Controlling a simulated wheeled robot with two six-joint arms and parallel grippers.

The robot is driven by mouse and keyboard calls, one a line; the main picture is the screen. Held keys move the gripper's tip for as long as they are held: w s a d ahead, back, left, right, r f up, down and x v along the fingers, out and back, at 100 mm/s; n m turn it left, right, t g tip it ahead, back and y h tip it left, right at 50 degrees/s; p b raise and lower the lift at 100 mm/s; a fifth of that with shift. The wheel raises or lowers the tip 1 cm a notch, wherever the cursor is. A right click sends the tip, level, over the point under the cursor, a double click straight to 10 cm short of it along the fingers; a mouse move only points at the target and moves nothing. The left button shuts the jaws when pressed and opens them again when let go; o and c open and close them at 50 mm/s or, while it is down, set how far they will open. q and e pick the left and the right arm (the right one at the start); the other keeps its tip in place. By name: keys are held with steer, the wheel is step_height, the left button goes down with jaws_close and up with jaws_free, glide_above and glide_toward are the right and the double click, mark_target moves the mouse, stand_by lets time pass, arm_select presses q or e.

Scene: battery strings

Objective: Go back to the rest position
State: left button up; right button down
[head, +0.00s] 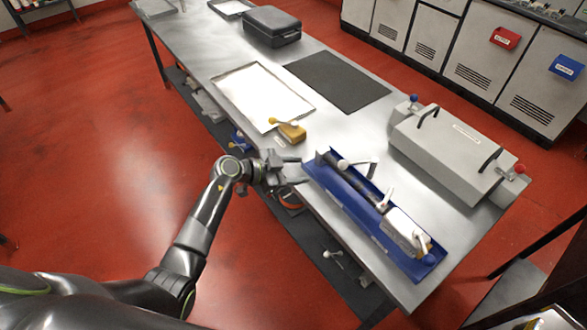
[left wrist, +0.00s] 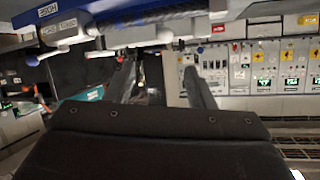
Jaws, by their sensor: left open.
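My left gripper (head: 289,172) is at the near long edge of the metal table (head: 232,50), just left of the blue tray (head: 343,196). It is open, and nothing shows between its fingers. In the left wrist view its two fingers (left wrist: 163,85) stand apart, with the blue tray (left wrist: 130,12) above them at the top. In the head view the blue tray holds a dark rod and white parts with handles, one ending in a blue knob. My right gripper is in neither view.
A grey box with black handles (head: 455,150) stands right of the blue tray. Cabinets (head: 480,70) stand beyond. Red floor at left is clear.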

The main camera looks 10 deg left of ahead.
arm_select(q)
steer(key=shift+s+a+r, duration=0.15)
steer(key=shift+s+a, duration=0.05)
steer(key=shift+a, duration=0.05)
stand_by(0.4)
steer(key=s+a+f+n+t+y+b, duration=0.1)
steer(key=s+a+f+n+y, duration=0.35)
steer(key=f, duration=0.65)
steer(key=s+a+f+n+t+y+b, duration=0.1)
steer(key=s+a+f+n+y, duration=0.15)
steer(key=s+a+f, duration=0.65)
steer(key=s+a+f+n+t+y+b, duration=0.1)
steer(key=s+a+f+n+y+b, duration=0.25)
steer(key=f, duration=0.85)
steer(key=s+f+n+g, duration=0.1)
steer(key=s+f+g, duration=0.2)
steer(key=s, duration=0.8)
steer(key=s+a+f+n+g+y, duration=0.1)
steer(key=s+f+g, duration=0.2)
steer(key=s+f, duration=0.4)
steer(key=s+f+n+g, duration=0.1)
steer(key=s+f+g, duration=0.2)
steer(key=s, duration=1.3)
step_height(320, 180, down, 2)
steer(key=shift+a+f+g+y, duration=0.1)
steer(key=shift+a+g+y, duration=0.2)
steer(key=shift+a+y, duration=0.1)
steer(key=shift+n, duration=0.25)
